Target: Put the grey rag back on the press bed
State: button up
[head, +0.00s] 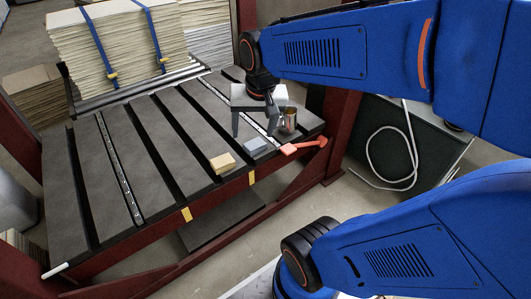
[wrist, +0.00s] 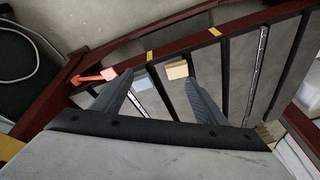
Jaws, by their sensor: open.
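The grey rag (head: 258,147) looks like a small folded light-grey block. It lies on the dark slatted press bed (head: 172,130) near its front edge, between a yellow block and an orange-red tool. In the wrist view the rag (wrist: 143,83) shows beyond the fingers, in the gap between them and nearer the left one, which partly covers it. My gripper (head: 254,133) is open and empty, pointing down above the bed, just behind the rag in the head view. I cannot tell its exact height.
The yellow block (head: 222,163) sits left of the rag, the orange-red tool (head: 304,146) right of it. A metal cup (head: 288,120) stands close to my gripper. Strapped paper stacks (head: 120,45) fill the back.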

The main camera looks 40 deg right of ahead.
jog(key=s+a+n+t, duration=0.1)
jog(key=s+a+n, duration=0.2)
jog(key=s, duration=0.7)
jog(key=shift+n+t, duration=0.3)
jog(key=shift+n, duration=0.9)
